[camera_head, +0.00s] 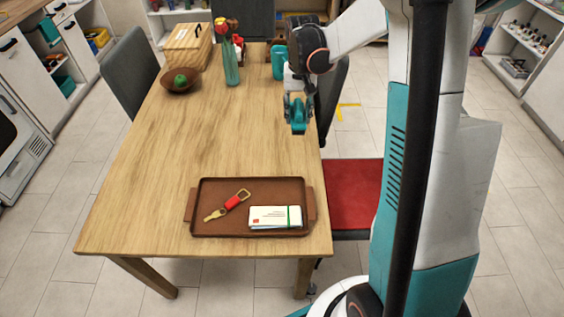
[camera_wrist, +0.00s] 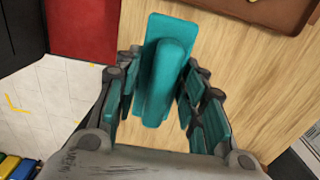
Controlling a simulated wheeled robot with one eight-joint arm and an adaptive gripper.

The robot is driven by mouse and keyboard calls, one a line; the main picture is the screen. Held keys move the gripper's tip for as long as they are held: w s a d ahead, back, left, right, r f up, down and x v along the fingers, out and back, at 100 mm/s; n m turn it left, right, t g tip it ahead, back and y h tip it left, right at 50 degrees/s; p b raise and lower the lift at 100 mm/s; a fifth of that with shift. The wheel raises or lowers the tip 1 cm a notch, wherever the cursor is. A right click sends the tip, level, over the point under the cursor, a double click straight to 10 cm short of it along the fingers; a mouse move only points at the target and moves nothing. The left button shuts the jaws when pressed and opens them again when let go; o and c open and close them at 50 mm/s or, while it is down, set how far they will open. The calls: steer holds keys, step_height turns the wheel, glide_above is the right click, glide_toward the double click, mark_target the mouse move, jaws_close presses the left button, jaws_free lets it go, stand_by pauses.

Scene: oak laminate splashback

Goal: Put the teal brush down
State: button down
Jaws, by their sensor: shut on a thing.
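The teal brush (camera_wrist: 167,70) is between the fingers of my gripper (camera_wrist: 160,100), which is shut on it. In the wrist view its flat teal block and raised grip show above the wooden table. In the head view my gripper (camera_head: 299,105) points down near the right edge of the table (camera_head: 200,130), with the brush (camera_head: 299,127) at its lower end. I cannot tell the exact gap between the brush and the tabletop.
A brown tray (camera_head: 215,185) near the front edge holds a red key fob (camera_head: 235,201) and a stack of envelopes (camera_head: 275,216). At the back are a bowl (camera_head: 178,86), a wooden box (camera_head: 188,47), a glass vase (camera_head: 231,65) and a teal cup (camera_head: 279,62). The table's middle is clear.

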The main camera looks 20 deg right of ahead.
steer(key=shift+s+a+f, duration=0.1)
steer(key=shift+a+f, duration=0.05)
steer(key=shift+a, duration=0.05)
step_height(320, 180, down, 19)
steer(key=b, duration=0.6)
steer(key=shift+f, duration=0.2)
steer(key=shift+b, duration=0.3)
steer(key=shift+f, duration=0.2)
steer(key=c, duration=1)
jaws_free()
steer(key=shift+c, duration=0.2)
steer(key=shift+r, duration=0.2)
